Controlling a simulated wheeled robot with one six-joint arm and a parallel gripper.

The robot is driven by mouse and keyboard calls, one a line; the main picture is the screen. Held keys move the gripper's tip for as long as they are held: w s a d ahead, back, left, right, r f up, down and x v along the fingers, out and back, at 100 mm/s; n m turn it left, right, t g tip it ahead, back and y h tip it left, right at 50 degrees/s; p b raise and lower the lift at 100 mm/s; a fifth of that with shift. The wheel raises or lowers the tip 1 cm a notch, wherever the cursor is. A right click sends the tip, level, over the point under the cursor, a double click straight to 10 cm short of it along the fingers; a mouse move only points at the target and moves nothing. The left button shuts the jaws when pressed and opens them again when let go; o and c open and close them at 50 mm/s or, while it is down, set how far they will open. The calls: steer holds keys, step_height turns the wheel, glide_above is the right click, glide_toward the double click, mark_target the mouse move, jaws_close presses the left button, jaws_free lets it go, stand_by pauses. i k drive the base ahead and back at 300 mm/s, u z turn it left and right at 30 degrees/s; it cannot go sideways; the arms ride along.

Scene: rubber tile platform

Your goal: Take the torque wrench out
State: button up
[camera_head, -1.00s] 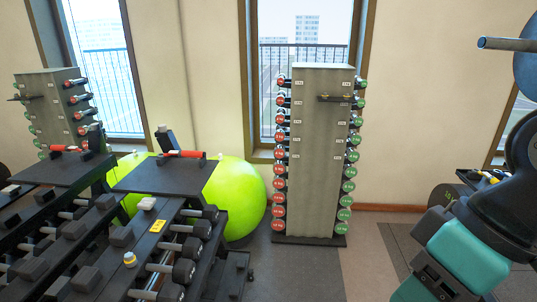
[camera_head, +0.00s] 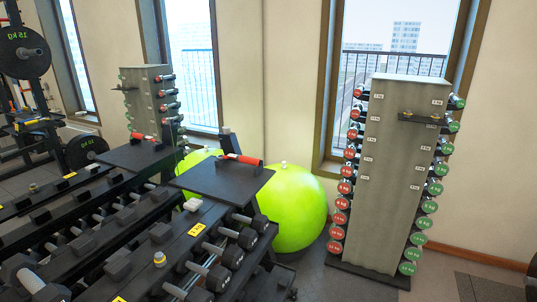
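I cannot make out a torque wrench for certain. A red bar with black ends (camera_head: 242,158) lies in a dark holder on a flat black top (camera_head: 222,181), above the dumbbell rack; I cannot tell whether it is a tool. A dark bar-like piece (camera_head: 422,118) sits on the front of the grey dumbbell tower (camera_head: 388,180); its kind is unclear too. My gripper is not in view.
A black rack (camera_head: 190,240) of dumbbells fills the lower left, with a small yellow-topped item (camera_head: 159,259) and a pale block (camera_head: 193,204) on it. A green ball (camera_head: 296,210) stands behind it. The left side looks mirrored. Floor (camera_head: 350,288) shows at lower right.

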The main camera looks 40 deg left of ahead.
mark_target(239, 158)
steer(key=u, duration=0.05)
steer(key=i, duration=0.75)
steer(key=u, duration=1.15)
steer(key=i, duration=0.75)
steer(key=u, duration=0.8)
